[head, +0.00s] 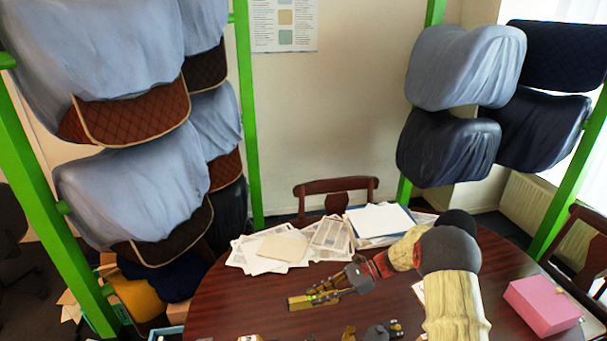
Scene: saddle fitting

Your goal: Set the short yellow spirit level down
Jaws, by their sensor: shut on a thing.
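The short yellow spirit level (300,302) is at the left end of my gripper, over the dark wooden table. It lies roughly level, and its green vial shows near the fingers. My gripper (326,294) reaches in from the right and is shut on the level. The fingers hide part of its right end. I cannot tell whether the level touches the table top or hangs a little above it.
The table (220,300) has bare wood left of the level. Papers (270,250) and a white stack (380,220) lie behind. A pink box (542,305) stands at right. Small dark and yellow items (383,330) sit at the front edge. Covered saddles hang on green racks.

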